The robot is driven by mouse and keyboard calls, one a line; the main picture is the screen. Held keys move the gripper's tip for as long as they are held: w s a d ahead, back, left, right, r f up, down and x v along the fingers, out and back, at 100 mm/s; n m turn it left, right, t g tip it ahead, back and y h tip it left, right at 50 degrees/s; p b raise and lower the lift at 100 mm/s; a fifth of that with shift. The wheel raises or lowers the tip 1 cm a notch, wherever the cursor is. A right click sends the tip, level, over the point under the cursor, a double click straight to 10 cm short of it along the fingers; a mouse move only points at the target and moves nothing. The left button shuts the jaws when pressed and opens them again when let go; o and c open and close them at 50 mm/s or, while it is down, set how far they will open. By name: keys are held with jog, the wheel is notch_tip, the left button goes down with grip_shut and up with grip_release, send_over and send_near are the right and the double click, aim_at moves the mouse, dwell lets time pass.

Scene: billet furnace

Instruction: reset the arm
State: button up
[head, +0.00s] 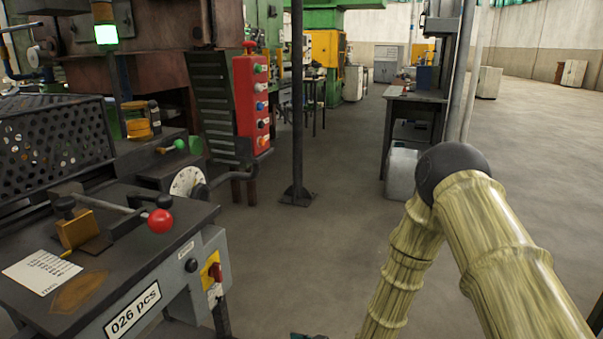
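My arm, in a ribbed yellowish sleeve with a dark rounded elbow, is bent at the right of the head view. One part comes up from the lower right corner to the elbow. The other slopes down from the elbow and leaves the bottom edge. My gripper is out of view below the frame, so its fingers and anything in them are hidden. A small dark sliver shows at the bottom edge, too little to identify.
A machine bench (150,230) with a red ball-ended lever (160,220) stands at left. Behind it are a red button box (252,105) and a dark post (297,110). A dark workbench (413,97) stands beyond the elbow. Open floor (340,215) lies in the middle.

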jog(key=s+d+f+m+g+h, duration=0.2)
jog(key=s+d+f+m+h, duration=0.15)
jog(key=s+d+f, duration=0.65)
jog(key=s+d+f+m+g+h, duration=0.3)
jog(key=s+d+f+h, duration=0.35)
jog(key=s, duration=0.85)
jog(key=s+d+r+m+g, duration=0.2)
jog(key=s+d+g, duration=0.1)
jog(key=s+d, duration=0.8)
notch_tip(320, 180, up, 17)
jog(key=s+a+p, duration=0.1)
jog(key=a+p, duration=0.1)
jog(key=p, duration=1.5)
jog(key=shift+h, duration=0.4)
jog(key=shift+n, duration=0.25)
